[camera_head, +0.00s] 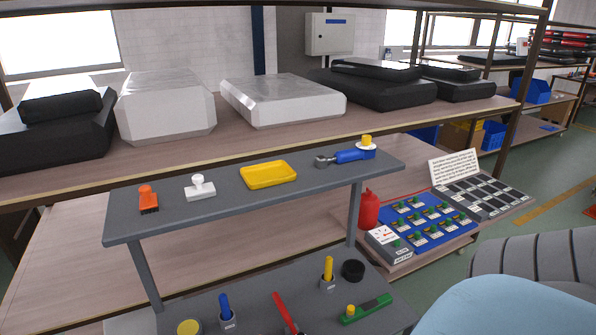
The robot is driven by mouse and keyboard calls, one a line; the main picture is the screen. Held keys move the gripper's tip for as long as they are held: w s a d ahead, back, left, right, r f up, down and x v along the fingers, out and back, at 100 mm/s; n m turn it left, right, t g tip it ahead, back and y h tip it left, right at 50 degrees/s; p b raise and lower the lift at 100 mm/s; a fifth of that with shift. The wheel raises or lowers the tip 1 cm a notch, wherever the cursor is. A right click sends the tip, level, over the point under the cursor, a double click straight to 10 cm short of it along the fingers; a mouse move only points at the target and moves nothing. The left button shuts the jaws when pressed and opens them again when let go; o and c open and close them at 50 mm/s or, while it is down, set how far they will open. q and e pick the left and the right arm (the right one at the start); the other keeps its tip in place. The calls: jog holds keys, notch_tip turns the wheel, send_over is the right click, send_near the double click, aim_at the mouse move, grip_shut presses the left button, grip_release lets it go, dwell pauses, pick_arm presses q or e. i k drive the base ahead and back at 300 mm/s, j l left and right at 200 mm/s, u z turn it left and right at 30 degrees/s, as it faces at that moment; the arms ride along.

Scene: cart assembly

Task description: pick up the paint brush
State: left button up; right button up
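A brush (148,199) with an orange handle and dark bristles stands bristles-down at the left end of the grey cart's upper shelf (225,204). It looks like the paint brush, and nothing touches it. A long red-handled tool (284,308) lies on the lower shelf (258,302); its lower end is cut off, so I cannot tell what it is. Neither of my grippers is in view.
Beside the brush stand a white tool (200,188), a yellow tray (268,174) and a blue-handled tool (348,156). A workbench shelf (230,150) with wrapped packages runs behind. A light blue rounded surface (510,309) fills the lower right.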

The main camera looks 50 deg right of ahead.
aim_at(329, 262)
jog(key=z, duration=1.85)
